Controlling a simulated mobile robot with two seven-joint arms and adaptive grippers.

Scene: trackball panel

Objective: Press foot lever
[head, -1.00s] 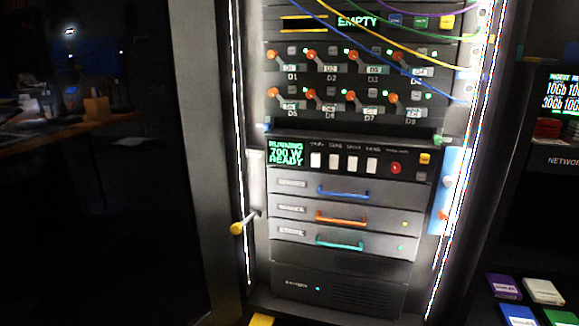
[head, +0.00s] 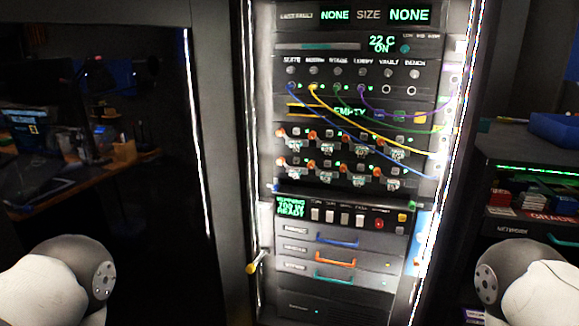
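No foot lever can be made out clearly in the head view; the floor at the foot of the rack is outside the picture. A lever with a yellow knob (head: 252,268) sticks out from the lower left side of the lit equipment rack (head: 262,130). White and dark links of my own arms show at the lower left and lower right. Neither gripper is in view.
The rack has three drawers with blue (head: 337,240), orange (head: 335,259) and green handles (head: 333,277). Coloured cables hang across its upper front. A dark glossy panel (head: 150,210) stands left. Shelves with a blue bin (head: 555,130) stand right.

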